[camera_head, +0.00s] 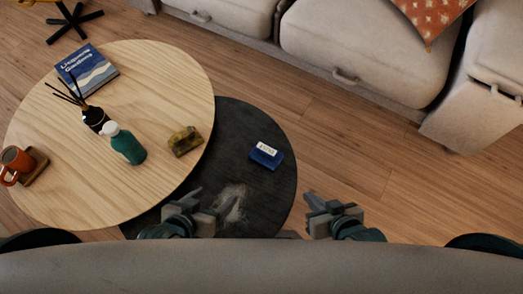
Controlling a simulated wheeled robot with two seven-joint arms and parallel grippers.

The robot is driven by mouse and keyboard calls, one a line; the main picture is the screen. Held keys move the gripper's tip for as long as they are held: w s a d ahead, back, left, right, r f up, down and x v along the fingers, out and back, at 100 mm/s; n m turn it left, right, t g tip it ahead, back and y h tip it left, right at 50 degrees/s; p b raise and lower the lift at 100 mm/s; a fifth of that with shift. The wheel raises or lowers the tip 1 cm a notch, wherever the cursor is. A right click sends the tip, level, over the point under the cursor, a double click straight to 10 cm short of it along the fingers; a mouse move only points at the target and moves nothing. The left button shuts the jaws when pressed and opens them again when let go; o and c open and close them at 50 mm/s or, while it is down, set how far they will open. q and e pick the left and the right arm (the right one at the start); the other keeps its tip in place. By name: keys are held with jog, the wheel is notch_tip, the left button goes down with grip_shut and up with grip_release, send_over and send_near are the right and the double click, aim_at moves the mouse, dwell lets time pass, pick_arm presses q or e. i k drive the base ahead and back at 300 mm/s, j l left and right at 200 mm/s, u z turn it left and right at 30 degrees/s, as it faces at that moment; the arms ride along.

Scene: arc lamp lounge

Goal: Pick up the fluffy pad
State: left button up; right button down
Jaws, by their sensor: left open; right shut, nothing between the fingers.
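A pale, wispy grey-white patch (232,197) shows on the dark round table; I cannot tell whether it is a fluffy pad or a dusty smudge. A mottled yellow-brown block (185,141), perhaps a sponge, lies near the right edge of the light wooden table. A small blue block with a white label (266,155) lies on the dark table. My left gripper (207,200) is open and empty over the dark table's front part, just left of the pale patch and partly covering it. My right gripper (318,200) is shut and empty, to the right of the dark table.
The light round table (160,75) overlaps the dark table (245,120). On it are a blue book (87,72), a dark reed diffuser (95,118), a green bottle (127,146) and an orange mug (15,163). A beige sofa (360,50) stands behind; wooden floor lies right.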

aim_at(266, 156)
jog(key=k, duration=1)
